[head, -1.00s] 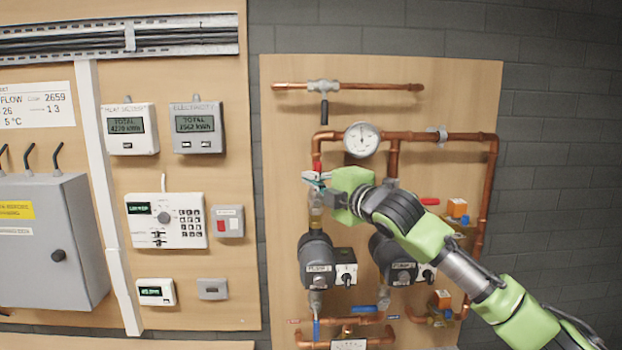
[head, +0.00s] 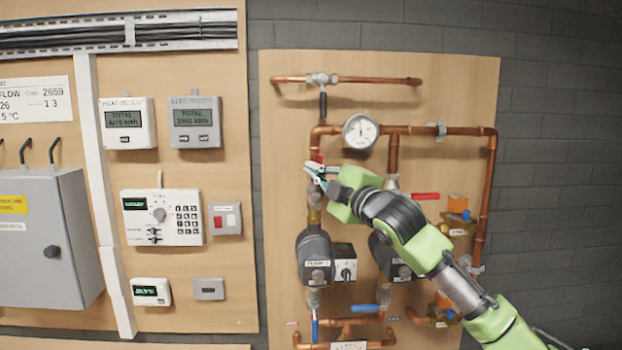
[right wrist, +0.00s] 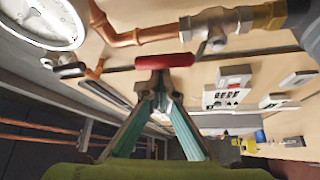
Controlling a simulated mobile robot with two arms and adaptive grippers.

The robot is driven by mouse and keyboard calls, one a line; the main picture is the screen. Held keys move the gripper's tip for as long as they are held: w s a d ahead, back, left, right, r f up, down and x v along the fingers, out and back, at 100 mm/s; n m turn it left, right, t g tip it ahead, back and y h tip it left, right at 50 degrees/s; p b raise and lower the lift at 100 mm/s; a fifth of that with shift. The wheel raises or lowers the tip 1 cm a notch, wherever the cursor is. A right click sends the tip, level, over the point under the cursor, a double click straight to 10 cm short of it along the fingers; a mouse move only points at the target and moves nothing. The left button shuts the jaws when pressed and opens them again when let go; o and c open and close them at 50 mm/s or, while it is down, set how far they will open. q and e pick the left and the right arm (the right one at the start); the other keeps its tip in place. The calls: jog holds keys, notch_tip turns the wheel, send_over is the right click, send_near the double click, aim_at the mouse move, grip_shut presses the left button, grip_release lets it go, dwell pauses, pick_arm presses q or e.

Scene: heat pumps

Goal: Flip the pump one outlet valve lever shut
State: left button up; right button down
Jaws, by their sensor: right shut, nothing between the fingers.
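The pump one outlet valve (head: 314,198) sits on the copper pipe above the left pump (head: 315,255). Its red lever (head: 319,159) shows only in part, just above my right gripper's tips. In the right wrist view the red lever (right wrist: 165,61) lies across the picture just beyond the fingertips, joined to the metal valve body (right wrist: 218,26). My right gripper (head: 311,170) is shut and empty, its fingertips (right wrist: 160,78) close against the lever; I cannot tell if they touch. My left gripper is out of view.
A pressure gauge (head: 360,131) and copper pipes are close above my gripper. A second red lever (head: 425,196) sticks out to the right, by the second pump (head: 385,255). A grey cabinet (head: 50,235) and meters stand on the left board.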

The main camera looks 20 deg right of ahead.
jog(key=s+d+f+m+t+h+b, duration=0.1)
jog(key=d+f+m+t+h+b, duration=0.1)
jog(key=m+h+b, duration=0.3)
jog(key=s+d+f+m+t+h+b, duration=0.1)
jog(key=d+f+m+h+b, duration=0.3)
jog(key=m+b, duration=0.7)
jog(key=d+m+t, duration=0.1)
jog(key=m, duration=0.2)
jog(key=shift+d+f+h+b, duration=0.25)
jog(key=shift+f+h+b, duration=0.1)
jog(key=shift+h+b, duration=0.05)
jog(key=shift+f, duration=0.15)
